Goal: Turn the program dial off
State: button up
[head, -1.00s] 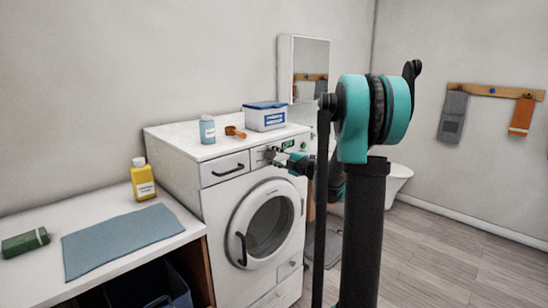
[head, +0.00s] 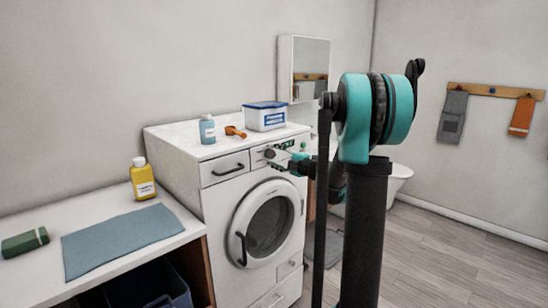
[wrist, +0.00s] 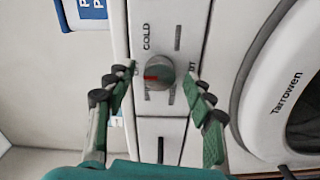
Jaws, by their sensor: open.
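The dial (wrist: 160,72) is a round grey knob with a red pointer mark on the washing machine's white control panel. In the wrist view the red mark points to the left. "COLD" is printed above it; the labels at its sides are partly hidden by my fingers. My gripper (wrist: 161,76) is open, with one green-padded finger to the left and one to the right of the dial. Small gaps seem to show between pads and knob; contact I cannot tell. In the head view the knob (head: 270,153) shows beside my gripper (head: 281,161) at the panel.
The washing machine's round door (head: 268,225) is below the panel. A drawer (head: 225,167) with a dark handle is left of the dial. On top stand a blue bottle (head: 207,130), an orange scoop (head: 233,132) and a blue-lidded box (head: 265,118). A counter (head: 180,240) is at left.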

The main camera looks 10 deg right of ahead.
jog(key=v, duration=1.1)
jog(key=s+a+f+m+g+h, duration=0.3)
jog(key=s+a+f+m+g, duration=0.55)
jog(key=s+f, duration=0.6)
jog(key=s+d+f+m+g+h, duration=0.1)
jog(key=s+d+f+m+h, duration=0.1)
jog(key=s+f+m, duration=0.3)
jog(key=s+d+f+m+g+h, duration=0.1)
jog(key=s+d+f+m+h, duration=0.2)
jog(key=s+m, duration=0.6)
jog(key=s+f+h, duration=0.2)
jog(key=s+f, duration=0.1)
jog(key=shift+s+d+m+h, duration=0.2)
jog(key=shift+s+m+h, duration=0.05)
jog(key=shift+m+h, duration=0.1)
jog(key=shift+c, duration=0.3)
